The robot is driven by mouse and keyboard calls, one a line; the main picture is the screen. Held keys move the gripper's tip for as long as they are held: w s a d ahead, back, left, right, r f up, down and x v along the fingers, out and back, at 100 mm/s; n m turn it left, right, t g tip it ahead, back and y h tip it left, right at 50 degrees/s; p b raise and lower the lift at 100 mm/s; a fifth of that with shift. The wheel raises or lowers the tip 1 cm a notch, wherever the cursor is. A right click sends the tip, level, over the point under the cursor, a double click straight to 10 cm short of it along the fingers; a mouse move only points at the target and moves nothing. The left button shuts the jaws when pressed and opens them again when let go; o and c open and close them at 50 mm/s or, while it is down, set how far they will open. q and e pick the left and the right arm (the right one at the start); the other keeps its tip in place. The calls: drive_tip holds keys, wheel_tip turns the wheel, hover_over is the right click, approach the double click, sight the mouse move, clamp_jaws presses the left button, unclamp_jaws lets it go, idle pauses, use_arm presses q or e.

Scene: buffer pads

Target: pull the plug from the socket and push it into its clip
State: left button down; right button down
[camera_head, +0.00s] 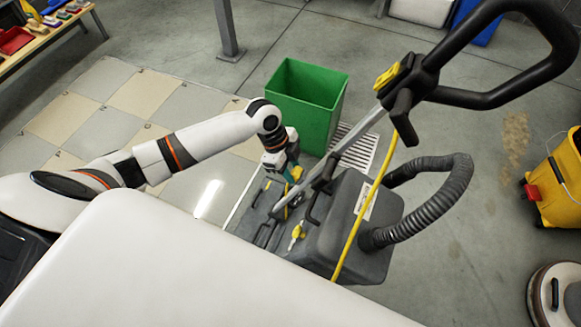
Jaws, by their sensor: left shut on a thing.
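A grey floor machine (340,229) with a black loop handle stands right of centre. My left arm reaches in from the left, and its gripper (293,175) is low beside the machine's metal shaft, between the green bin and the machine's body. It is shut on a small yellow piece (297,172), which looks like the plug; the jaws partly hide it. A second small yellow and white fitting (297,234) sits on the machine's deck; I cannot tell whether it is the socket or the clip. A yellow cable (357,230) runs down from the handle. My right gripper is out of view.
A green bin (338,97) stands just behind my gripper, with a floor grate (356,150) beside it. A black ribbed hose (455,190) loops at the machine's right. A yellow bucket (556,190) stands far right. Tiled floor (90,132) lies open at left.

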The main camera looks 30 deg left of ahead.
use_arm(q)
drive_tip(key=c, duration=0.9)
unclamp_jaws()
drive_tip(key=shift+c, duration=0.2)
